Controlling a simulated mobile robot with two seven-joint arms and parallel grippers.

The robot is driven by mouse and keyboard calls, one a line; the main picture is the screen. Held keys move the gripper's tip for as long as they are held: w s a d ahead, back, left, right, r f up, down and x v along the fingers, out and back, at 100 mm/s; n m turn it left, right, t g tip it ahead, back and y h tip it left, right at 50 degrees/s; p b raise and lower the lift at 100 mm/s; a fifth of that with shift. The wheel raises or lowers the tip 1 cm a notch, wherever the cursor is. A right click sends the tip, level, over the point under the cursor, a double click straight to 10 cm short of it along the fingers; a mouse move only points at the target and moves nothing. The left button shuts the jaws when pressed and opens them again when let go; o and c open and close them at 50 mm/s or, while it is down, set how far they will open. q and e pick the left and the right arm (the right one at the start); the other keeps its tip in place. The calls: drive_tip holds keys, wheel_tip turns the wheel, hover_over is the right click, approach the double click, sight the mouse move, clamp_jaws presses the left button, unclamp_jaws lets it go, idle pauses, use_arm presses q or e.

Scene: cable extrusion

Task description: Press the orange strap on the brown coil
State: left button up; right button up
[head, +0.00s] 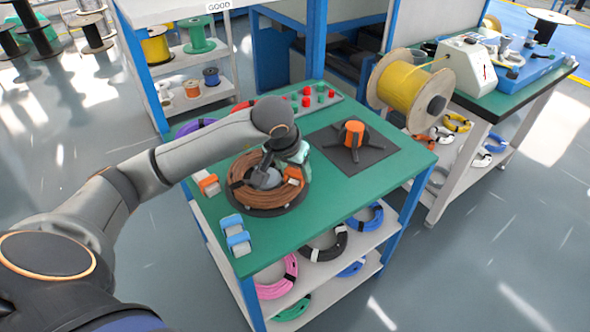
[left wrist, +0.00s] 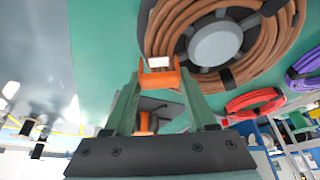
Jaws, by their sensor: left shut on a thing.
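The brown coil (head: 238,190) lies on a dark round base on the green table, with black bands around it. It also shows at the top of the left wrist view (left wrist: 165,30). My left gripper (head: 290,172) is above the coil's right side. It is shut on an orange strap (head: 294,175), which sits between the fingertips in the left wrist view (left wrist: 158,76). The strap is at the coil's edge; I cannot tell whether it is seated on it. Another orange strap piece (head: 208,183) lies left of the coil. My right gripper is not in view.
A black mat (head: 377,155) with a dark legged fixture and orange hub (head: 354,132) lies to the right. Blue strap pieces (head: 237,243) lie at the front left. A panel with red knobs (head: 320,98) is behind. The table's front right is clear.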

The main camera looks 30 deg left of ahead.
use_arm(q)
drive_tip(key=shift+f+b, duration=0.45)
drive_tip(key=shift+f, duration=0.2)
drive_tip(key=shift+f, duration=0.1)
drive_tip(key=shift+f+b, duration=0.35)
drive_tip(key=shift+b, duration=0.1)
drive_tip(key=shift+f, duration=0.1)
idle(0.4)
drive_tip(key=shift+s+f+b, duration=0.1)
drive_tip(key=shift+f+b, duration=0.05)
drive_tip(key=shift+b, duration=0.15)
